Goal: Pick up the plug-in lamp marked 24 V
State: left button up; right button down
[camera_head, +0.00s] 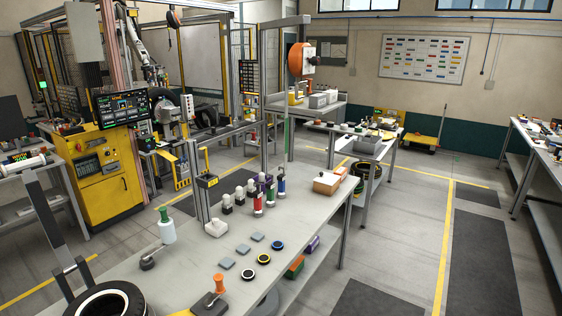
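Several small upright items that look like lamps stand in a cluster on the grey workbench (309,211). Neither of my grippers can be made out. A dark forked piece (72,268) stands at the lower left above a tyre (108,302); it looks like a clamp fixture.
Nearer on the bench are an orange-handled tool (220,285), a green-topped bottle (166,226), dark rings (263,259) and grey squares (242,249). A post on a pale base (215,228) stands left of the lamps. An open cardboard box (327,182) stands right.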

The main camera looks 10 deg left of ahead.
aim_at(227, 205)
jog(key=i+l+u, duration=0.45)
jog(key=l, duration=0.25)
jog(key=l+u, duration=0.25)
jog(key=i+l+u, duration=0.25)
jog(key=l, duration=0.3)
jog(key=l+u, duration=0.2)
jog(key=l, duration=0.2)
